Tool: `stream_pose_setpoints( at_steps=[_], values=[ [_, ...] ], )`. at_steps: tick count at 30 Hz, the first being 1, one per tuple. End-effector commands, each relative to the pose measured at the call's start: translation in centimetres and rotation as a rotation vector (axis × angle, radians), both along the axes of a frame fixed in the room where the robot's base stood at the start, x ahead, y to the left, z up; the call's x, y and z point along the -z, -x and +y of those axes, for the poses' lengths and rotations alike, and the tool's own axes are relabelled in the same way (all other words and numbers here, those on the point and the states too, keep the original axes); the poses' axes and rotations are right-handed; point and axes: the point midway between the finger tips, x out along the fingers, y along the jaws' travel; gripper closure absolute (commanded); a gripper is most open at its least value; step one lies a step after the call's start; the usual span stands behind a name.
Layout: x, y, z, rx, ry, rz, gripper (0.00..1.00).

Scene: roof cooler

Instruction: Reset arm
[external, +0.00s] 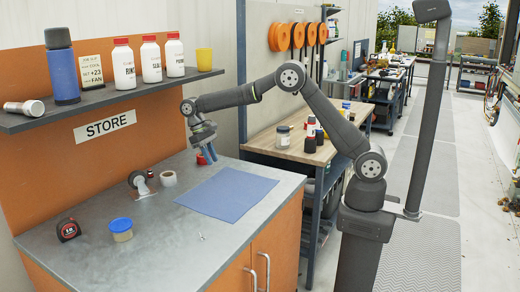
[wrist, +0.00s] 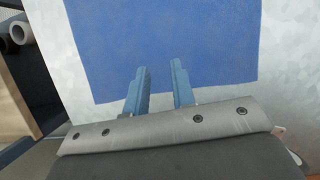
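My gripper (external: 207,155) hangs above the grey bench top, over the far left part of the blue mat, with its blue fingers pointing down. In the wrist view its two fingers (wrist: 160,88) stand apart with nothing between them, and the blue mat (wrist: 165,40) fills the space beyond them. The blue mat (external: 228,194) lies flat and bare on the grey bench (external: 150,258). My arm reaches in from the right, bent at the elbow.
A shelf (external: 110,95) above the bench holds a blue flask (external: 62,68), several white bottles and a yellow cup (external: 204,60). A tape measure (external: 68,229), a blue-lidded jar (external: 120,230), a caster (external: 140,182) and a white roll (external: 168,178) sit on the bench. A wooden table (external: 300,145) stands behind.

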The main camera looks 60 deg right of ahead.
Motion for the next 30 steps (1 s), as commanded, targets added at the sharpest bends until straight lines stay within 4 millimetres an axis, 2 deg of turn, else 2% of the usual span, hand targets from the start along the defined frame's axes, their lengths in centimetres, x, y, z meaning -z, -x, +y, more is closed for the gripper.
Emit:
stream_pose_setpoints(
  at_steps=[15, 30],
  values=[
    [0.3, -3.6, -9.9, -0.204, -0.001, 0.000, 0.77],
    [0.5, -5.4, -19.7, -0.413, -0.001, 0.002, 0.77]
  ],
)
